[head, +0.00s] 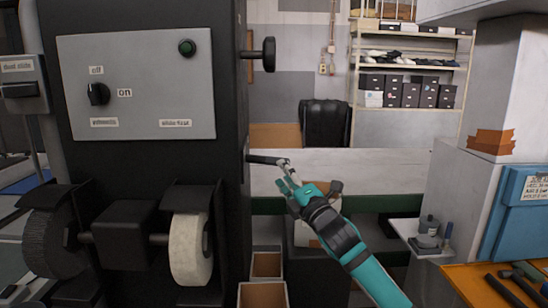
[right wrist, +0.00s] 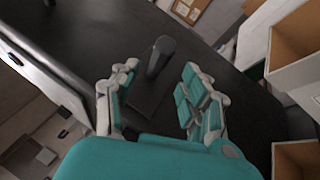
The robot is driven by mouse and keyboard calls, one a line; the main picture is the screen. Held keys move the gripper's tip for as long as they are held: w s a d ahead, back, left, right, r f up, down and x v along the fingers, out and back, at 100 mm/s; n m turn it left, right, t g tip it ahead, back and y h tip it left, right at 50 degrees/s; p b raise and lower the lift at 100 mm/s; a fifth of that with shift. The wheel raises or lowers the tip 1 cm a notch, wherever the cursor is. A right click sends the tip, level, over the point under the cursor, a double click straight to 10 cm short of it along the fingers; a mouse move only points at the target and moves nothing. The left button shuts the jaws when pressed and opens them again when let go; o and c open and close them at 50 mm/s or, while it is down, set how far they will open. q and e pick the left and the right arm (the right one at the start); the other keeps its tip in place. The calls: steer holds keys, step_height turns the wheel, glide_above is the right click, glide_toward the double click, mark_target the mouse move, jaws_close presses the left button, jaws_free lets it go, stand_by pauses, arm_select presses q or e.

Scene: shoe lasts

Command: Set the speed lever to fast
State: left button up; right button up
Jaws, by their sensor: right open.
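A dark lever (head: 266,160) sticks out sideways from the right side of the black machine (head: 229,120). It also shows in the right wrist view as a black grip (right wrist: 160,55) rising from a dark plate. My right gripper (head: 285,177) is open, just below and right of the lever's end in the head view. In the right wrist view the gripper's fingers (right wrist: 161,75) stand apart on either side of the lever, and I cannot tell whether they touch it. No speed marking is readable beside the lever. My left gripper is out of view.
A second black knob (head: 268,54) sticks out higher on the machine's side. Open boxes (head: 266,264) stand below. An orange bench (head: 490,285) is at right.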

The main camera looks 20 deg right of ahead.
mark_target(275, 163)
steer(key=p+x, duration=0.1)
steer(key=x, duration=0.4)
steer(key=shift+w+r, duration=0.1)
steer(key=shift+w, duration=0.1)
steer(key=shift+w+a, duration=0.1)
steer(key=shift+w, duration=0.15)
steer(key=shift+r, duration=0.1)
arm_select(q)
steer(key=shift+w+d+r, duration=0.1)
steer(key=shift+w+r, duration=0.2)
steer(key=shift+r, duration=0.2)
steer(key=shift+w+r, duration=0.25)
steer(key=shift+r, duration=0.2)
arm_select(e)
jaws_close()
